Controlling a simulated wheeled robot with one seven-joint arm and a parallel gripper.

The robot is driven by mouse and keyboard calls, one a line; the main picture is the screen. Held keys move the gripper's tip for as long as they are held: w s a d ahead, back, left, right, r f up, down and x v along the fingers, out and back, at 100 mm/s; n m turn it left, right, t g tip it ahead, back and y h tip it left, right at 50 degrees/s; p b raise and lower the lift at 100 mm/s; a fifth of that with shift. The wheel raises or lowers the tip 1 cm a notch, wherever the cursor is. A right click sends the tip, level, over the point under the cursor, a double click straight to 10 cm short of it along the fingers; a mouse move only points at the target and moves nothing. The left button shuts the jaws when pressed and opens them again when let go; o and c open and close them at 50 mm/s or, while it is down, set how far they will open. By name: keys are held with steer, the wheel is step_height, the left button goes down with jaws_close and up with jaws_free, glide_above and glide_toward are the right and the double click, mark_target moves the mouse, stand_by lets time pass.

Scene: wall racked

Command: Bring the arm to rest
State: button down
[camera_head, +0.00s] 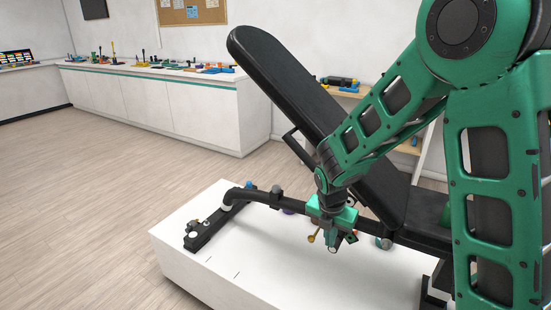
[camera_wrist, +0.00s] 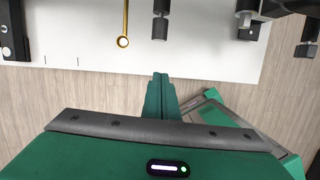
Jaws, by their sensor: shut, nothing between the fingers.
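My green arm reaches in from the right in the head view. My gripper (camera_head: 333,246) points down over the white block (camera_head: 210,268), near the black bar of the padded bench (camera_head: 290,80). In the wrist view my gripper (camera_wrist: 160,80) shows its two green fingers together, with nothing between them.
A black fitting (camera_wrist: 160,22) shows beyond the fingers. Against the wall stands a white counter (camera_head: 150,103) with several small coloured items on it. A wooden shelf (camera_head: 352,93) is behind the bench. The wood floor (camera_head: 70,200) at the left is clear.

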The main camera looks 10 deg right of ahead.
steer(key=s+d+r+m+g, duration=0.1)
steer(key=s+d+r+m, duration=0.9)
steer(key=s+d+m, duration=0.6)
steer(key=s+d+r+m+y, duration=0.1)
steer(key=s+r+m, duration=0.1)
steer(key=s+m, duration=0.4)
steer(key=s+d+r+m+g, duration=0.1)
steer(key=s+r+m, duration=0.1)
steer(key=s+m, duration=0.5)
steer(key=shift+s+d+r+m+y, duration=0.25)
steer(key=shift+r+m+y, duration=0.15)
steer(key=shift+m, duration=2.4)
